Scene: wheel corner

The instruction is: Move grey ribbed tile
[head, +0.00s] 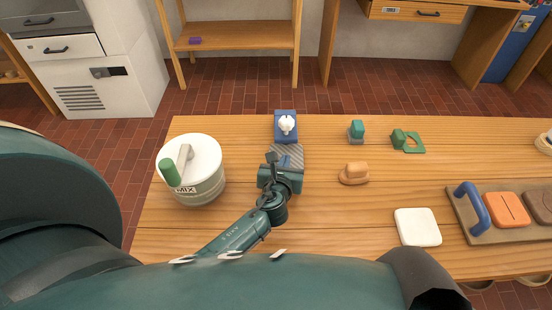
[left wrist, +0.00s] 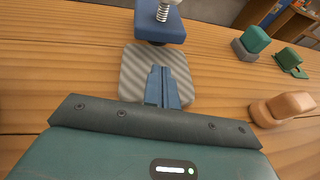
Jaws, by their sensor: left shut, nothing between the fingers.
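The grey ribbed tile (head: 290,153) lies flat on the wooden table, just in front of a blue block with a white knob on top (head: 286,126). In the left wrist view the tile (left wrist: 182,62) shows diagonal ribs and rounded corners. My left gripper (head: 275,160) is shut and empty, with its fingers over the tile. In the left wrist view the shut fingers (left wrist: 162,78) cover the tile's near middle part. I cannot tell whether the fingertips touch it. My right gripper is not in view.
A white-lidded MIX bucket (head: 207,184) stands left of my left arm. A tan block (head: 354,173), a green-and-grey block (head: 356,131) and a green piece (head: 407,140) are to the right. A white tile (head: 417,227) and a tray with a blue handle (head: 484,233) lie further right.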

